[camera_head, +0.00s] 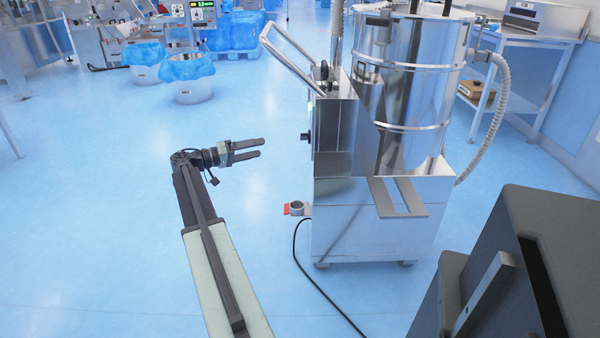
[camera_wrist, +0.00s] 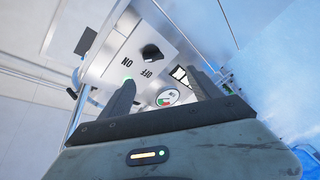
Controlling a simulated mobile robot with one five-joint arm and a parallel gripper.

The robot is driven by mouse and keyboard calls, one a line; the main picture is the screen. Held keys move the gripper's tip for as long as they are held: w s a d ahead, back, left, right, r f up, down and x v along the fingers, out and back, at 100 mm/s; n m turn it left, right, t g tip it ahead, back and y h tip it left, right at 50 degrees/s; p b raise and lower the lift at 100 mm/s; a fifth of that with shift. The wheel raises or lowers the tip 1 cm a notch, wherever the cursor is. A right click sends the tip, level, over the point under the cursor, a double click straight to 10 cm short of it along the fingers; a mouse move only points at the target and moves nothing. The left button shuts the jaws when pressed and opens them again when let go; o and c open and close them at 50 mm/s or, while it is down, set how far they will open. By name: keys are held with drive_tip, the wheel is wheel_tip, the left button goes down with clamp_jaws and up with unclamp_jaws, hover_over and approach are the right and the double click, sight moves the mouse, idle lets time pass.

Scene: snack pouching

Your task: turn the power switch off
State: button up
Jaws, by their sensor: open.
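The power switch is a black knob (camera_wrist: 151,52) on a pale panel (camera_wrist: 178,58) with printed ON and OFF labels, which appear inverted in the wrist view. I cannot tell for sure which label the knob points to. In the head view the switch (camera_head: 304,136) sticks out from the left side of a shiny steel machine (camera_head: 335,215). My gripper (camera_head: 261,148) is open and empty, to the left of the switch and apart from it. In the wrist view my gripper (camera_wrist: 160,80) has its fingers spread, with the knob beyond the tips.
A small green light and a round red-green-white dial (camera_wrist: 167,98) are on the panel. A metal handle (camera_head: 290,55) juts from the machine's upper left. A black cable (camera_head: 305,268) runs along the floor. The blue floor (camera_head: 90,200) at left is clear.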

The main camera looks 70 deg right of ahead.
sight(305, 137)
drive_tip(key=s+d+m+g+b, duration=0.1)
drive_tip(key=s+d, duration=0.3)
drive_tip(key=s+d+m+g+b, duration=0.1)
drive_tip(key=s+d+g, duration=0.1)
drive_tip(key=s+d, duration=0.2)
drive_tip(key=s+d+r+m+g+b, duration=0.1)
drive_tip(key=s+d, duration=0.3)
drive_tip(key=shift+s+g, duration=0.35)
drive_tip(key=shift+g, duration=0.05)
drive_tip(key=shift+a, duration=0.1)
drive_tip(key=c, duration=1.4)
